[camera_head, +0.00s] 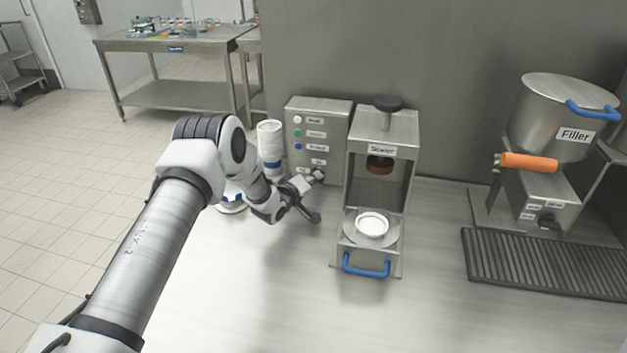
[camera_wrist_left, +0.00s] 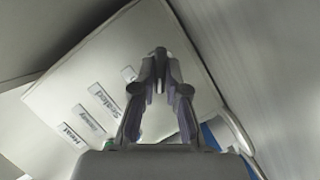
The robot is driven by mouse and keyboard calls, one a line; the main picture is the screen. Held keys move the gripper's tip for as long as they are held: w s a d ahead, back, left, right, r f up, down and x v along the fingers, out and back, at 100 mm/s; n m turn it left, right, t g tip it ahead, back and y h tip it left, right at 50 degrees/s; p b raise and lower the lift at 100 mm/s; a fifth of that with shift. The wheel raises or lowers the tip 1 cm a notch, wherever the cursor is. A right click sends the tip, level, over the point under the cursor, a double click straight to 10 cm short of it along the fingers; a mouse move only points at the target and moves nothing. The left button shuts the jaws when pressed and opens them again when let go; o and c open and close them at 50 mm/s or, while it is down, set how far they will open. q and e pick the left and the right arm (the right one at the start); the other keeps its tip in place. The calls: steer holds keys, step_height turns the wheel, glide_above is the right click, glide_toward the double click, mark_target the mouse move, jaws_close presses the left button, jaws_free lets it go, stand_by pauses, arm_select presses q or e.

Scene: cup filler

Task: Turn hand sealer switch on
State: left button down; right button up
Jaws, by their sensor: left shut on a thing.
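The hand sealer (camera_head: 384,135) is a metal press with a black top knob and a label reading Sealer. Its control box (camera_head: 318,110) stands to its left, with white, green and blue round lights and small labels. The dark switch (camera_head: 320,173) is low on the box's front face. My left gripper (camera_head: 315,178) is at this switch. In the left wrist view, the fingers (camera_wrist_left: 160,75) converge around the small dark switch tip (camera_wrist_left: 160,51) against the box's labelled face (camera_wrist_left: 85,95). The fingers hide most of the switch, so its on or off position cannot be told. My right gripper is out of view.
A white cup (camera_head: 372,224) sits on the sealer's plate above a blue handle (camera_head: 366,267). Stacked white cups (camera_head: 270,140) stand left of the box. The filler (camera_head: 565,115) and a ribbed drain tray (camera_head: 540,264) are at right. The counter's front middle is clear.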

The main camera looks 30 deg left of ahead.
arm_select(q)
steer(key=c, duration=1.2)
jaws_free()
steer(key=shift+s, duration=0.1)
steer(key=v, duration=1.1)
steer(key=shift+s+a+r, duration=0.1)
steer(key=shift+s, duration=0.3)
